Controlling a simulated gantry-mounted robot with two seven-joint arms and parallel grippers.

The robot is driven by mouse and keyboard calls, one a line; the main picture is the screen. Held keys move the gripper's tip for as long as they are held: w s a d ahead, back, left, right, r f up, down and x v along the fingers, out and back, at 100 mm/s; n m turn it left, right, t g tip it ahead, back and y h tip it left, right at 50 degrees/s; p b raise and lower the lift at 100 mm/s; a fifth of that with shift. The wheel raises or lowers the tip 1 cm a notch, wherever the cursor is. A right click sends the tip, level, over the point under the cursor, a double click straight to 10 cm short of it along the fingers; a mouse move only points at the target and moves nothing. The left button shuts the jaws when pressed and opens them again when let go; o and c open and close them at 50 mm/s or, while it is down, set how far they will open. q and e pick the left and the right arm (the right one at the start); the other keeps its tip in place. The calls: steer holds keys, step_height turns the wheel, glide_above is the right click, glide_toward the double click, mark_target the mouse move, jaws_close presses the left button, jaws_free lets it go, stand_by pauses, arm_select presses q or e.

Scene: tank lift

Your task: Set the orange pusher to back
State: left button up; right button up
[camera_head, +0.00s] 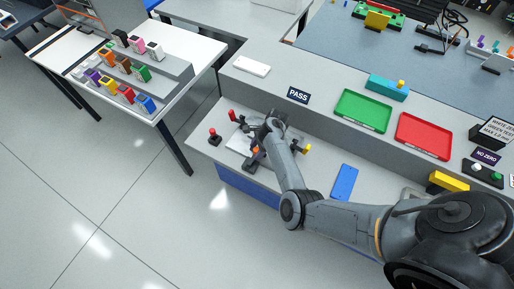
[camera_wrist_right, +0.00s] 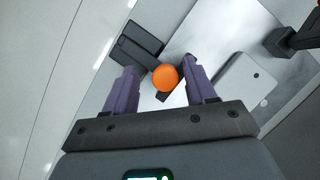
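The orange pusher has a round orange knob (camera_wrist_right: 165,77), seen from above in the right wrist view, with a dark base piece (camera_wrist_right: 136,48) beside it. A little of the orange (camera_head: 256,150) shows in the head view, mostly covered by my gripper. My right gripper (camera_head: 258,154) reaches down over it on the low bench shelf. In the wrist view the two purple fingers (camera_wrist_right: 158,66) stand apart, one on each side of the knob, with a gap on the left; the right finger is close to it, and contact cannot be told. My left gripper is not in view.
A blue plate (camera_head: 344,182) lies further right. Green (camera_head: 362,112) and red (camera_head: 423,136) trays sit on the upper ledge.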

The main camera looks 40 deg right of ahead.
steer(key=shift+d, duration=0.15)
steer(key=shift+r, duration=0.15)
steer(key=p+v, duration=0.2)
steer(key=v, duration=0.8)
steer(key=shift+r, duration=0.3)
steer(key=shift+d, duration=0.1)
